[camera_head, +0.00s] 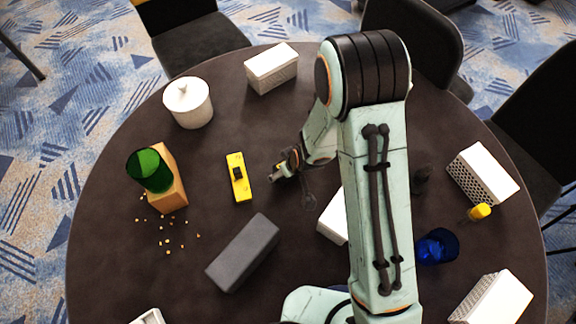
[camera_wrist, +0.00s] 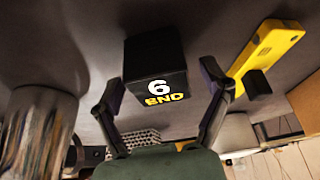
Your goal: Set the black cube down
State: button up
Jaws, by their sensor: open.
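The black cube (camera_wrist: 156,62) shows in the wrist view with a white "6" and yellow "END" on its face. It is against the dark tabletop. My gripper (camera_wrist: 160,80) is open, with one finger on each side of the cube. A gap shows between the cube and the right finger; the left finger is close to the cube's edge, and I cannot tell whether it touches. In the head view my gripper (camera_head: 280,171) is low over the table's middle; I cannot make out the cube clearly there.
A yellow object (camera_head: 240,188) with a dark block on it lies just left of my gripper. A dark grey box (camera_head: 243,253) lies nearer the front. A green glass (camera_head: 150,170) by a wooden block, a white lidded pot (camera_head: 188,103) and a white box (camera_head: 271,68) stand farther out.

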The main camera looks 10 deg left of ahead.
jog(key=v, duration=1.2)
jog(key=s+d+r+m+g+h, duration=0.1)
jog(key=s+d+r+m, duration=0.3)
jog(key=s+d+r, duration=0.2)
jog(key=s+d+r+m+g+h, duration=0.1)
jog(key=s+d+r+m+g, duration=0.1)
jog(key=s+d+r, duration=0.4)
jog(key=s+m, duration=0.1)
jog(key=s, duration=0.3)
jog(key=shift+d+m, duration=0.35)
jog(key=shift+m, duration=0.05)
